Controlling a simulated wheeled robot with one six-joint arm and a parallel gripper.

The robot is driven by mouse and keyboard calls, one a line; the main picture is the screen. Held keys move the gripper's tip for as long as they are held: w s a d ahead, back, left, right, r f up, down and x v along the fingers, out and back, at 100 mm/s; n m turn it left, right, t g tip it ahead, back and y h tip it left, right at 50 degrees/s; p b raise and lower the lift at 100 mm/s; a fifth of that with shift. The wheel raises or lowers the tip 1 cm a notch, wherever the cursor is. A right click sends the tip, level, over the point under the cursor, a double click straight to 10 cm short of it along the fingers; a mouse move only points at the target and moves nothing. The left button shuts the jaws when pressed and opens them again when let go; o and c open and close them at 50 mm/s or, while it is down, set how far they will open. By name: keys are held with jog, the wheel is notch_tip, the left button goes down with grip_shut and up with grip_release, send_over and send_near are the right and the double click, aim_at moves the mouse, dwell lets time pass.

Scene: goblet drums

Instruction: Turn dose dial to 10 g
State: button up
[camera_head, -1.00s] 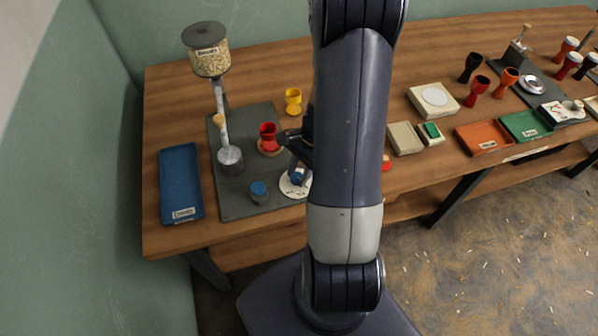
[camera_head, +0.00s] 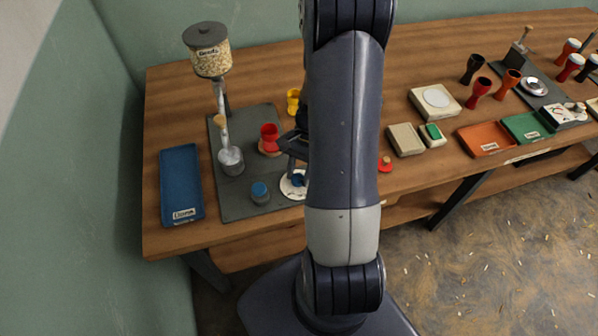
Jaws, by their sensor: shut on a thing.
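My gripper (camera_head: 298,172) points down over the dial and is shut on the blue knob. The scale marks and the pointer are too small to read, so the dial's setting cannot be told. The seed hopper (camera_head: 208,57) stands on a post at the mat's back left, with a metal cup (camera_head: 231,160) below it.
A red goblet (camera_head: 269,137) stands just left of my gripper, and a yellow goblet (camera_head: 293,98) behind it. A grey pot with a blue top (camera_head: 260,192) sits left of the dial. A blue tray (camera_head: 181,184) lies at the far left. Boxes and goblets fill the right side.

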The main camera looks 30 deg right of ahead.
jog(key=o, duration=1)
jog(key=shift+r, duration=0.15)
jog(key=v, duration=1)
jog(key=shift+d+r, duration=0.1)
jog(key=shift+r, duration=0.15)
jog(key=shift+f, duration=0.1)
jog(key=x, duration=1)
jog(key=shift+f, duration=0.3)
jog(key=shift+m, duration=0.3)
